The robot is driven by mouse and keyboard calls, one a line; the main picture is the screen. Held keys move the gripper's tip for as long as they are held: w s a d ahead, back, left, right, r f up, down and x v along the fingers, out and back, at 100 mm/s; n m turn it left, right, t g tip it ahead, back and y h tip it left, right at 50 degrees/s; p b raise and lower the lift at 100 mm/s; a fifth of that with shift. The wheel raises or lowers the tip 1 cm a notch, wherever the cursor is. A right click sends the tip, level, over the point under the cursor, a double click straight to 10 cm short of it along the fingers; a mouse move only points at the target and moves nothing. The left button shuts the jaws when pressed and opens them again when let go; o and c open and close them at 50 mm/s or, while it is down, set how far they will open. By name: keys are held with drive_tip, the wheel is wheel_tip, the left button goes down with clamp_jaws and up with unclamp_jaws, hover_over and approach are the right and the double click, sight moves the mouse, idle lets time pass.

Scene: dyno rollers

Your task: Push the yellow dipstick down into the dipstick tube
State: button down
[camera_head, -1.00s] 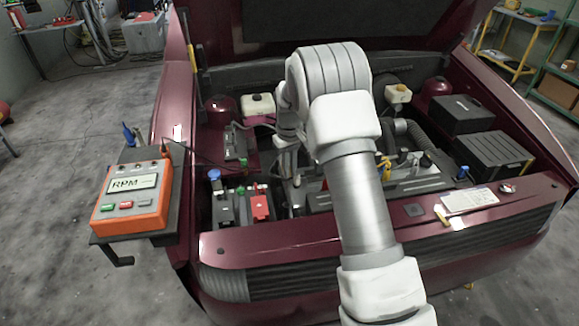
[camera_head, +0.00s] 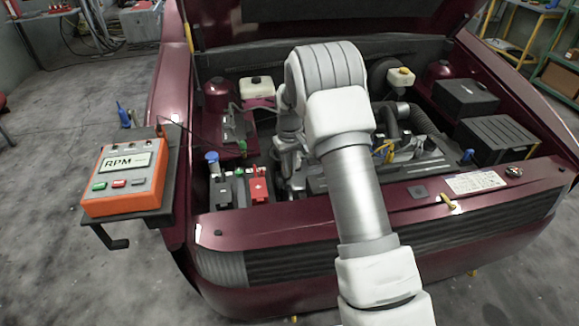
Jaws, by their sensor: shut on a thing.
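A small yellow handle (camera_head: 385,151), which looks like the dipstick's, shows in the engine bay just right of my arm. The dipstick tube cannot be made out. My gripper (camera_head: 291,183) points down into the bay, left of the yellow handle and right of the battery. It is small and partly shaded in the picture. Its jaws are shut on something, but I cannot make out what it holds. My white and grey arm crosses the middle of the view and hides part of the engine.
The battery with a red terminal cover (camera_head: 259,189) is left of my gripper. An orange RPM meter (camera_head: 125,178) sits on a side shelf. Black boxes (camera_head: 496,140) fill the bay's right side. The raised hood is overhead, and the front crossmember (camera_head: 300,222) runs beneath my arm.

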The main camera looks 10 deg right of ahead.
drive_tip(key=shift+f+b, duration=1.05)
drive_tip(key=shift+f, duration=0.9)
drive_tip(key=c, duration=0.9)
unclamp_jaws()
drive_tip(key=shift+o, duration=0.2)
wheel_tip(320, 180, up, 17)
drive_tip(key=p, duration=0.2)
drive_tip(key=shift+r, duration=0.2)
